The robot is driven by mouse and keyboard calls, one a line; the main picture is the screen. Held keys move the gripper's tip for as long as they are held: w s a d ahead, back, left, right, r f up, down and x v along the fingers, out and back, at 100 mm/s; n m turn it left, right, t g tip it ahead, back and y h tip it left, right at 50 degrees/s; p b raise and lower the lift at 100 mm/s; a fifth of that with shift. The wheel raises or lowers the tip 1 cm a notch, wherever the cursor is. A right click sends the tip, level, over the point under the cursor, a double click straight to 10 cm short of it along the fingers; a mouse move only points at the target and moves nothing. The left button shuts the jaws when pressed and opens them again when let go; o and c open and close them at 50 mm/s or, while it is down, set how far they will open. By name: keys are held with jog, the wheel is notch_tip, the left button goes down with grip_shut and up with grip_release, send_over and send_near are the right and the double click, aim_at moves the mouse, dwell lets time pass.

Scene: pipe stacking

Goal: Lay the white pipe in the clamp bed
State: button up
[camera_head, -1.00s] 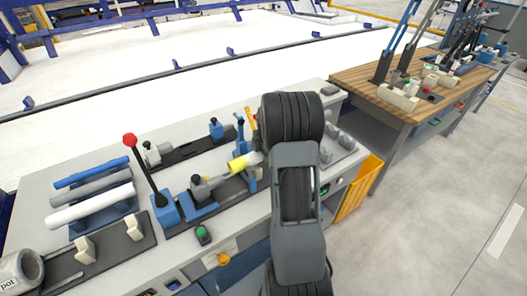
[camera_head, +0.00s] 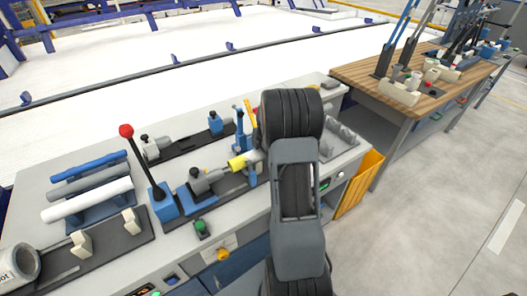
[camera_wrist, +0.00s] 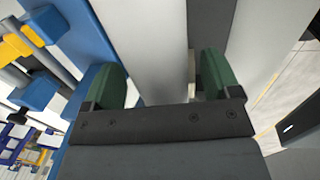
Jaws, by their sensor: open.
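The white pipe (camera_head: 86,203) lies in a blue rack at the left of the grey bench in the head view, in front of a grey pipe (camera_head: 88,184) and a blue pipe (camera_head: 88,166). Two cream rests (camera_head: 80,243) stand on a dark plate (camera_head: 105,248) nearer the front edge, with nothing lying in them. I cannot tell for sure whether this is the clamp bed. My gripper is hidden behind my arm in the head view. In the wrist view my gripper (camera_wrist: 160,82) is open, its green fingers apart, with a pale surface beyond them. It holds nothing.
A lever with a red knob (camera_head: 126,131) rises right of the pipes. Blue and grey clamps (camera_head: 203,184) and a yellow part (camera_head: 237,163) stand mid-bench.

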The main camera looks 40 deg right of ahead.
jog(key=shift+r, duration=0.1)
notch_tip(320, 180, up, 14)
jog(key=s, duration=0.2)
jog(key=shift+f+b, duration=0.25)
jog(key=shift+b, duration=0.05)
jog(key=shift+a, duration=0.1)
jog(key=s+a+m+t, duration=0.1)
jog(key=s+a+m, duration=0.7)
jog(key=a, duration=0.4)
jog(key=s+a+m+t, duration=0.1)
jog(key=s+a+m, duration=0.7)
jog(key=a, duration=0.3)
jog(key=shift+s+a+r+m, duration=0.2)
jog(key=shift+a+m, duration=0.2)
jog(key=shift+m, duration=0.2)
